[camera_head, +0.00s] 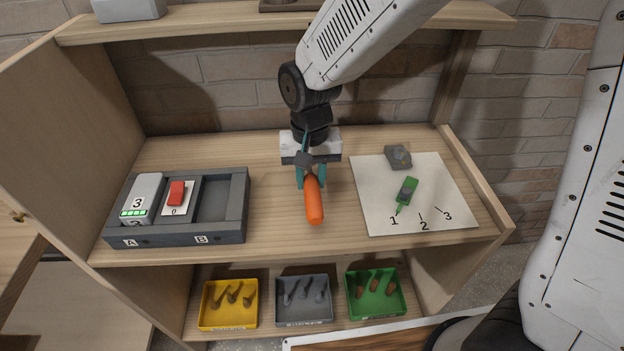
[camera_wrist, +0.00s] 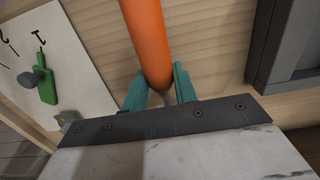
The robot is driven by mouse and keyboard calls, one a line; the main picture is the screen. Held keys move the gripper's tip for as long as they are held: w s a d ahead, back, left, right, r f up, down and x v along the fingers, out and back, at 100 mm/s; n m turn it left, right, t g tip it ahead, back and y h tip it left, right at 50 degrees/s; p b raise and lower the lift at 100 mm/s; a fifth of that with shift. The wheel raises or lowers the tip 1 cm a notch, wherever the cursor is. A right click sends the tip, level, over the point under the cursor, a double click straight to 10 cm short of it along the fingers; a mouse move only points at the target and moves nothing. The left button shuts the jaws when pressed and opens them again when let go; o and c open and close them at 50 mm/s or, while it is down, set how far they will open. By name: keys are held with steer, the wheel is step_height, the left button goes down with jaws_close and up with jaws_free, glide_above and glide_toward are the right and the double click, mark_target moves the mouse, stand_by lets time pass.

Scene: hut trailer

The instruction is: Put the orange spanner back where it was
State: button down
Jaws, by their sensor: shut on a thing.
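My gripper (camera_head: 311,181) hangs over the middle of the wooden shelf (camera_head: 270,220), with its teal fingers shut on the orange spanner (camera_head: 314,205). The spanner's orange handle points toward the front of the shelf. Its other end, by the gripper, is partly hidden. In the wrist view the orange handle (camera_wrist: 148,40) runs up from between the teal fingers (camera_wrist: 160,92). I cannot tell whether the spanner touches the shelf.
A dark grey holder (camera_head: 175,237) marked A and B, with a white block and a red piece, stands at left. A white sheet (camera_head: 445,195) marked 1, 2, 3 lies at right with a green tool (camera_head: 406,193) and a grey block (camera_head: 398,157). Yellow, grey and green trays (camera_head: 372,315) stand below.

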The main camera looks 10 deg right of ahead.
steer(key=shift+w+d+f, duration=0.1)
steer(key=shift+d+f, duration=0.1)
steer(key=shift+f, duration=0.5)
steer(key=shift+d+f, duration=0.15)
steer(key=shift+f, duration=0.55)
steer(key=c, duration=1.1)
jaws_free()
steer(key=shift+f, duration=0.1)
